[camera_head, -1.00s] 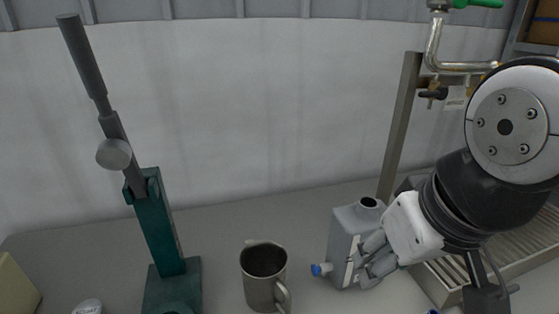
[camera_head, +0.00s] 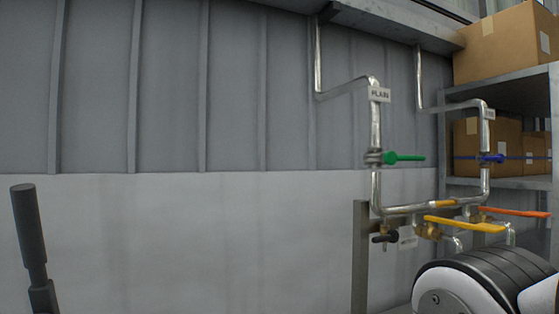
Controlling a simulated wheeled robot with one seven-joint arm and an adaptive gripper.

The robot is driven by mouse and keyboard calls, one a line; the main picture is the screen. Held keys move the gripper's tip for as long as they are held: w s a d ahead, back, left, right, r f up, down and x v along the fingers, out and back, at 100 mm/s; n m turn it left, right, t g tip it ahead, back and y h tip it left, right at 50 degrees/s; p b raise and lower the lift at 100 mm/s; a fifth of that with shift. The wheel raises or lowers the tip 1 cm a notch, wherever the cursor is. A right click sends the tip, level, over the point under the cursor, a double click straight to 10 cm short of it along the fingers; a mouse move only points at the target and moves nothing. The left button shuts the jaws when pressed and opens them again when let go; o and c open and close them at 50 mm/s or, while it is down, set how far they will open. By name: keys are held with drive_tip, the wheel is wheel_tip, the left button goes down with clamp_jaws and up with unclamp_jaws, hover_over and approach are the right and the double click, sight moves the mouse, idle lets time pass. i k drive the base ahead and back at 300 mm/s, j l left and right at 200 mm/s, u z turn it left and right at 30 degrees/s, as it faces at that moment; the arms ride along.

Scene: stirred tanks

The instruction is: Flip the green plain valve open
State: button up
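The green valve handle (camera_head: 405,158) sits on the left vertical pipe, below a tag reading PLAIN (camera_head: 380,95). The handle points to the right, roughly level and across the upright pipe (camera_head: 376,130). My arm shows as a white and black link at the lower right, below the valves. My gripper is outside the present view, so its fingers and anything in them cannot be seen.
A blue valve handle (camera_head: 492,158) sits on the right pipe. Yellow (camera_head: 465,224) and orange (camera_head: 512,211) levers lie below, with a small black-handled tap (camera_head: 384,238) at left. Cardboard boxes (camera_head: 500,45) stand on shelving at right. A dark grey lever (camera_head: 28,230) rises at far left.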

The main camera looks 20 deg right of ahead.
sight(409, 158)
drive_tip(key=z, duration=0.8)
